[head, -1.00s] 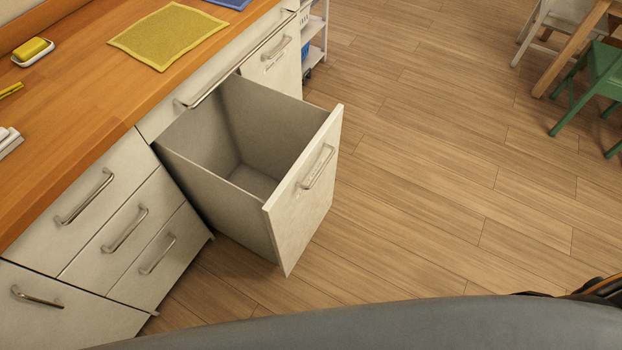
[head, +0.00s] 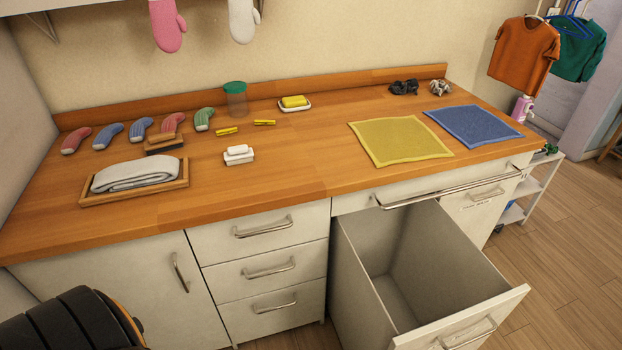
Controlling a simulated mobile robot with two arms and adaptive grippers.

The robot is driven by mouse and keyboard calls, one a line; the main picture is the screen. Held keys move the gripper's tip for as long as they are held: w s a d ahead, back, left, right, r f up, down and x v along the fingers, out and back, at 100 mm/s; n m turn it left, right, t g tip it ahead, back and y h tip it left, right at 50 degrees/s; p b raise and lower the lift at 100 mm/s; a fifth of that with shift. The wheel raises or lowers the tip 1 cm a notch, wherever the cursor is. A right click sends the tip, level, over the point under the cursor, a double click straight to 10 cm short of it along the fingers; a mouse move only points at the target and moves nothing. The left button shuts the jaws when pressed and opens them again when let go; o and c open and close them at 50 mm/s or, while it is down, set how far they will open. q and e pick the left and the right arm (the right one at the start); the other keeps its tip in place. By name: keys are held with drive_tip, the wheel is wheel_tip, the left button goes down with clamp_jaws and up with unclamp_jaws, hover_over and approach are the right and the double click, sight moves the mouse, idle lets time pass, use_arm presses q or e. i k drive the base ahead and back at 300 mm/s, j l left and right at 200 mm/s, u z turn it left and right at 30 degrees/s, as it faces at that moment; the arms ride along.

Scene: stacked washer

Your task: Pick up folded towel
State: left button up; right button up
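A folded pale grey towel (head: 137,174) lies in a shallow wooden tray (head: 135,200) at the left end of the counter. Its rounded fold faces up, and it sits inside the tray's rim. A black and orange part of my own body shows in the lower left corner, below the counter. Neither of my grippers shows in the head view, so nothing is seen touching the towel.
A brush (head: 165,141) and several rolled socks lie behind the tray. White bars (head: 239,153) lie to its right. Yellow (head: 400,141) and blue (head: 472,125) cloths lie flat further right. An open deep drawer (head: 360,255) juts out below the counter.

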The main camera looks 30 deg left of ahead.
sight(154, 169)
drive_tip(key=i+j+u, duration=0.1)
drive_tip(key=u, duration=0.3)
drive_tip(key=i+j+u, duration=0.15)
drive_tip(key=u, duration=0.25)
drive_tip(key=i+j+u, duration=0.15)
drive_tip(key=u, duration=0.25)
drive_tip(key=i+j+u, duration=0.1)
drive_tip(key=u, duration=0.25)
drive_tip(key=i+j+u, duration=0.1)
drive_tip(key=u, duration=0.25)
drive_tip(key=i+u, duration=0.15)
drive_tip(key=u, duration=0.2)
